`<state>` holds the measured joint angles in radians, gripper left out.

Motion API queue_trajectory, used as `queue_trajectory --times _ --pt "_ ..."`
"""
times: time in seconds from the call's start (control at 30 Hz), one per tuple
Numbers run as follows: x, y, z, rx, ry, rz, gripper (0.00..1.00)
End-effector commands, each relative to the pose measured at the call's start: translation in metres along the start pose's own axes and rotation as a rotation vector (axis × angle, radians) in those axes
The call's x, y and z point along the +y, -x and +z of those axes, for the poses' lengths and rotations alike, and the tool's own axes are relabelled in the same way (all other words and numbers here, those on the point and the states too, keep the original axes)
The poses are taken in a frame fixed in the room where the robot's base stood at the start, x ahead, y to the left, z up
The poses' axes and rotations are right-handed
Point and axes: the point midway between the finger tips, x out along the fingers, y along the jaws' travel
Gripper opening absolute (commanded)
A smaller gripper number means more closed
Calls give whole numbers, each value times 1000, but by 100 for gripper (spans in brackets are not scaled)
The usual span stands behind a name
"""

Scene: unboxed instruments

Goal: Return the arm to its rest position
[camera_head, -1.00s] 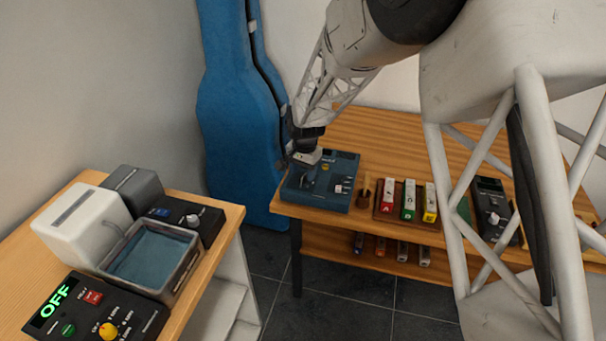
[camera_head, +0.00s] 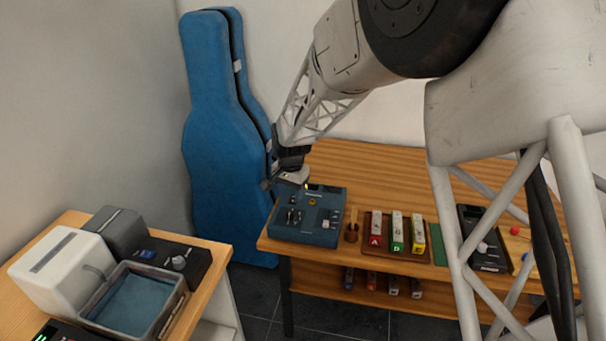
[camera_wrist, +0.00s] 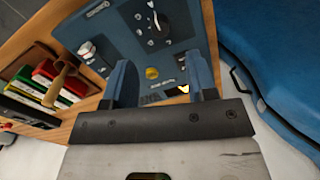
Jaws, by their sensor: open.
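My gripper (camera_head: 284,182) is at the back left of the dark blue control box (camera_head: 310,216), which sits on the left end of the wooden bench. The fingers appear to be clear of the box. My arm reaches in from the upper right of the head view.
A blue instrument case (camera_head: 215,140) stands against the wall close to my gripper. Coloured lettered blocks (camera_head: 396,232) and a black device (camera_head: 481,238) sit on the bench (camera_head: 370,180). At left, a second table holds a white box (camera_head: 62,265) and an open tray (camera_head: 132,300).

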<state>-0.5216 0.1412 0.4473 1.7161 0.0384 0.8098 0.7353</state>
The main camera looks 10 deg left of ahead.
Motion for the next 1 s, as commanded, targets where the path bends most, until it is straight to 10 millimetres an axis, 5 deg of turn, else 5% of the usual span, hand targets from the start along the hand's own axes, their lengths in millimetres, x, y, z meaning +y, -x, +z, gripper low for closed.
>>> queue_trajectory --times 0.37,1.0 --pt "24 21 0 9 8 -5 52" --pt "188 138 37 74 73 -27 52"
